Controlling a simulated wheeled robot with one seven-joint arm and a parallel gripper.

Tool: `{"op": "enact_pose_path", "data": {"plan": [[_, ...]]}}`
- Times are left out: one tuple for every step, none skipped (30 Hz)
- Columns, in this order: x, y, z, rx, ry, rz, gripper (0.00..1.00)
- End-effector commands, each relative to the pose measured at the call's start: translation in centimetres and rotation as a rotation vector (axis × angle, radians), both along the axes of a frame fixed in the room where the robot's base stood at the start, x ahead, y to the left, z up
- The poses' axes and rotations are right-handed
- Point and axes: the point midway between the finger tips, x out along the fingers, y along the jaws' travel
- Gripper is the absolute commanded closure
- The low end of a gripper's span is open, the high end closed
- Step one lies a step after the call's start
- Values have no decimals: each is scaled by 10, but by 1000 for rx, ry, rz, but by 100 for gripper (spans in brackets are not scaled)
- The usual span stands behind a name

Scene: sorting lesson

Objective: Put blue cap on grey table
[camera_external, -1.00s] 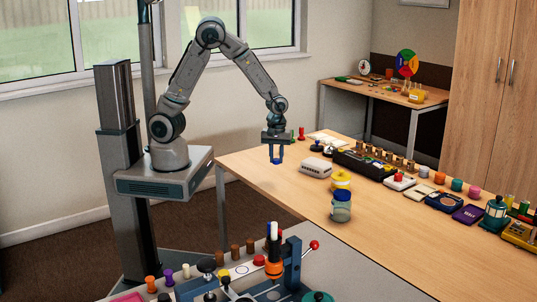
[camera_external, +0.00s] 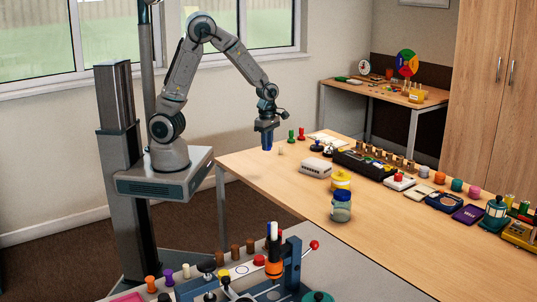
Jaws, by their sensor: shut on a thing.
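My gripper (camera_external: 267,147) is above the left back part of the wooden table. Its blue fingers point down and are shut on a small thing. The fingers and the thing look alike in blue, so I cannot make out its shape or whether it is the blue cap. A glass jar (camera_external: 341,211) with a blue lid (camera_external: 342,195) stands upright on the wooden table, to the right and nearer the camera, apart from my gripper. The grey table (camera_external: 375,280) is at the bottom of the view, its right part bare.
The wooden table (camera_external: 415,240) has a yellow-lidded jar (camera_external: 341,181), a white box (camera_external: 316,168), a dark tray (camera_external: 360,163), and green (camera_external: 291,136) and red (camera_external: 301,134) pegs. A blue frame (camera_external: 292,265) with a red-knobbed lever (camera_external: 314,245) stands on the grey table. The wooden table's front right is clear.

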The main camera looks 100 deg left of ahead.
Motion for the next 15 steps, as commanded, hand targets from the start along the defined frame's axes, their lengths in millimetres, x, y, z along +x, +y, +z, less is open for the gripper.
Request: {"op": "enact_pose_path", "data": {"plan": [[0,0,0,0,0,-1,98],[0,0,0,0,0,-1,98],[0,0,0,0,0,-1,98],[0,1,-1,0,0,0,98],[0,3,-2,0,1,0,98],[0,7,-5,0,1,1,98],[0,10,-7,1,2,2,98],[-1,14,-10,1,2,3,98],[-1,21,-14,1,2,3,98],[-2,27,-18,1,3,4,98],[-2,32,-21,1,3,5,98],[-2,40,-26,1,2,5,98],[-2,46,-29,1,3,5,98],[-3,52,-32,1,3,4,98],[-3,59,-37,0,2,4,98]]}}
